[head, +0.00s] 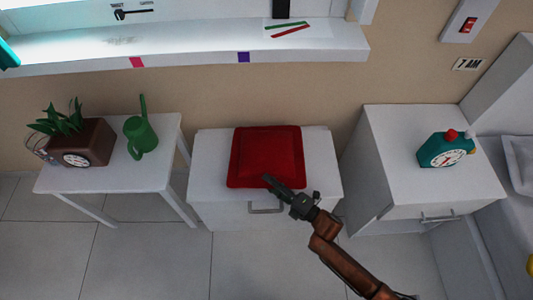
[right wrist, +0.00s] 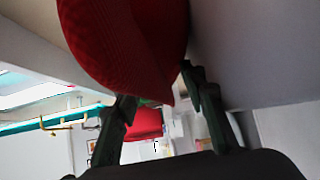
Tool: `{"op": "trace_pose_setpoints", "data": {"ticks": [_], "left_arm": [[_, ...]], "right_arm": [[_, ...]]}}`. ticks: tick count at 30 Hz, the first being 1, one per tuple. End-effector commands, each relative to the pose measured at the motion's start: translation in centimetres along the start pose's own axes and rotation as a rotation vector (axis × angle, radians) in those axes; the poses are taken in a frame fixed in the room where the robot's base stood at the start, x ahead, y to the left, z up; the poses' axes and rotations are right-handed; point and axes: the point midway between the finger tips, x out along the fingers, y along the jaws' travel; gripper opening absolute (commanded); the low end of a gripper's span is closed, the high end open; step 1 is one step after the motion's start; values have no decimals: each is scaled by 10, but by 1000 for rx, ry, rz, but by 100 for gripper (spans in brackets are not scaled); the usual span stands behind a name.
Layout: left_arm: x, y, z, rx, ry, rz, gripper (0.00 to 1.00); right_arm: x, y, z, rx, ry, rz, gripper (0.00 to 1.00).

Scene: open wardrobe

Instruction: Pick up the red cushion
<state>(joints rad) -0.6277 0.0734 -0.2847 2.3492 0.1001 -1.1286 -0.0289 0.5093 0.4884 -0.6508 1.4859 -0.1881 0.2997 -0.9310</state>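The red cushion (head: 266,155) lies flat on top of a small white cabinet in the middle of the head view. My right gripper (head: 274,184) is at the cushion's front edge, right of its middle. In the right wrist view the cushion (right wrist: 125,40) fills the top, its lower tip reaching between the two fingers of the right gripper (right wrist: 160,85). These fingers stand apart, with a visible gap between them. Whether either finger touches the cushion cannot be told. My left gripper is not in view.
The white cabinet (head: 208,165) has a drawer handle (head: 265,210) below the cushion. A white table (head: 110,180) with a planter (head: 82,143) and green watering can (head: 140,136) stands left. Floor in front is clear.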

Motion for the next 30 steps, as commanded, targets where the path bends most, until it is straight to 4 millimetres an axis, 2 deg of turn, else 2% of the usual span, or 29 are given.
{"op": "trace_pose_setpoints", "data": {"ticks": [7,24,30], "left_arm": [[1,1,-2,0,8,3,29],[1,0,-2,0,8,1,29],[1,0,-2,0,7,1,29]], "right_arm": [[1,1,0,-1,-1,0,38],[1,0,1,-1,-1,-1,0],[1,1,1,-1,-1,0,0]]}}
